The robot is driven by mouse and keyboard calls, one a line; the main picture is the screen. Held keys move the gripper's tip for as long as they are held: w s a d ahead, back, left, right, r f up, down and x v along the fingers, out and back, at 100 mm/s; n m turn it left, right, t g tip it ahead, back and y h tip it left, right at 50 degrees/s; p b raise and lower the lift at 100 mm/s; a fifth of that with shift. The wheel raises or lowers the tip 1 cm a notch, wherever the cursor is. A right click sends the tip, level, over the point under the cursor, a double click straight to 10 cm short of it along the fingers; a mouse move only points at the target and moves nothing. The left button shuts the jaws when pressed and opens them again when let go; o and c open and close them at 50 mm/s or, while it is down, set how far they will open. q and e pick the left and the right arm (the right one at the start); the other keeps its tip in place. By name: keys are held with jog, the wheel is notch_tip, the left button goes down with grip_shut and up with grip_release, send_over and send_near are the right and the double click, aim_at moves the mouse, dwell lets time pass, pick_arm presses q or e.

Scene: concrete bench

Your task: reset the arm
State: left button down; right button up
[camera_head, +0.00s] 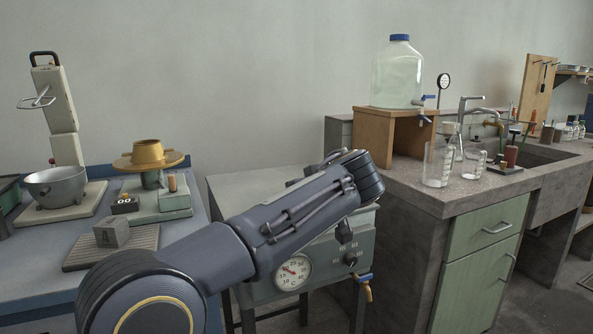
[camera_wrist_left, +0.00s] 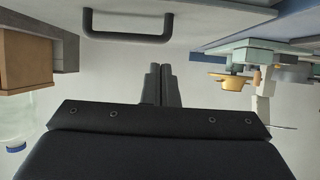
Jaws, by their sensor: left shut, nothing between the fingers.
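My left arm enters the head view from the bottom left and reaches up and right across a grey metal cabinet with a dial. Its far end stands in front of the cabinet's top, and its fingers do not show there. In the left wrist view my left gripper (camera_wrist_left: 161,70) has its two dark fingers together, with nothing between them. The left wrist picture is upside down. A black handle (camera_wrist_left: 127,38) shows beyond the fingers, apart from them. My right gripper is in neither view.
The dial cabinet (camera_head: 294,274) stands between the left bench and the concrete bench (camera_head: 455,190). A wooden stand (camera_head: 391,133) bears a water jug (camera_head: 398,75); a beaker (camera_head: 437,165) stands nearby. At left are a mixer bowl (camera_head: 57,188), a yellow dish (camera_head: 148,154) and a grey cube (camera_head: 111,232).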

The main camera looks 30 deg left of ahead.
pick_arm(q)
jog(key=s+d+f, duration=0.3)
jog(key=s+d, duration=0.1)
jog(key=d, duration=0.1)
jog(key=s+a+f+m+g+h, duration=0.2)
jog(key=s+a+f+h, duration=0.15)
jog(key=s+f, duration=0.35)
jog(key=s+a+f+m+g+h, duration=0.1)
jog(key=s+a+f+m+h, duration=0.25)
jog(key=s+f, duration=0.35)
jog(key=s+d+f+m+h, duration=0.1)
jog(key=s+d+f+h, duration=0.3)
jog(key=s, duration=0.3)
jog(key=s+d+f+m+h, duration=0.2)
jog(key=s+d+f, duration=0.3)
jog(key=s, duration=0.3)
notch_tip(320, 180, up, 35)
jog(key=d+p, duration=0.1)
jog(key=p, duration=3.4)
jog(key=shift+t+h, duration=0.3)
jog(key=shift+f, duration=0.1)
